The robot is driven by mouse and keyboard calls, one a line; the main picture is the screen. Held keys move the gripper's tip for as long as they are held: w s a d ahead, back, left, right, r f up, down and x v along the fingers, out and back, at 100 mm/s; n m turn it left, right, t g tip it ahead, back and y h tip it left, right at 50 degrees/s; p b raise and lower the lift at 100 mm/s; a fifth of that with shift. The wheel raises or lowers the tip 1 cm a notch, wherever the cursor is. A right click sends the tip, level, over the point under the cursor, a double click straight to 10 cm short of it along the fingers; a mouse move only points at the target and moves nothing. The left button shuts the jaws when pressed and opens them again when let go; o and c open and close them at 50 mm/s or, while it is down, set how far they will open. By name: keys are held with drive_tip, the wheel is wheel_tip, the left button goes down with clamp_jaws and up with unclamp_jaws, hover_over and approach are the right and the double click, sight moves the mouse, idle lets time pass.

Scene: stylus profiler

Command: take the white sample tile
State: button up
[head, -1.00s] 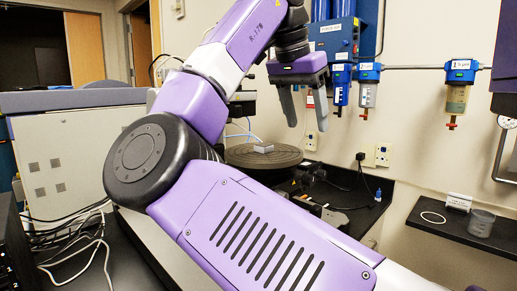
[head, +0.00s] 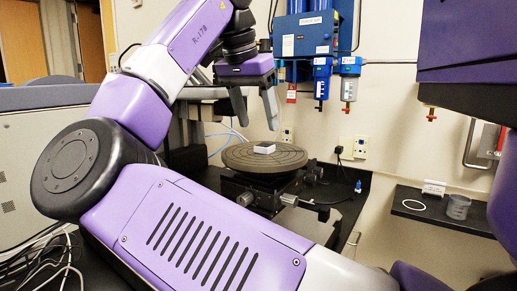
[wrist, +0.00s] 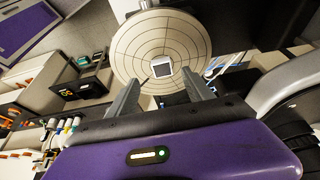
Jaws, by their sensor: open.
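The white sample tile (head: 264,147) is a small square block lying on the round grey stage (head: 238,160) in the head view. My gripper (head: 257,117) is open and empty, pointing down above the stage and apart from the tile. In the wrist view its two grey fingers (wrist: 161,94) are spread, with the tile beyond their tips and between them. Nothing hides the tile.
Dark mechanical parts (head: 268,195) with knobs stand under the stage. Blue filter units (head: 321,68) hang on the wall behind. A black shelf (head: 435,210) at right holds a clear cup (head: 458,206) and a white ring (head: 413,205). The space directly above the tile is clear.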

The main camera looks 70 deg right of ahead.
sight(264, 145)
drive_tip(key=shift+d+x, duration=0.15)
drive_tip(key=shift+x, duration=1.4)
drive_tip(key=shift+d+x, duration=0.15)
drive_tip(key=shift+x, duration=1.4)
drive_tip(key=shift+w+r, duration=0.1)
clamp_jaws()
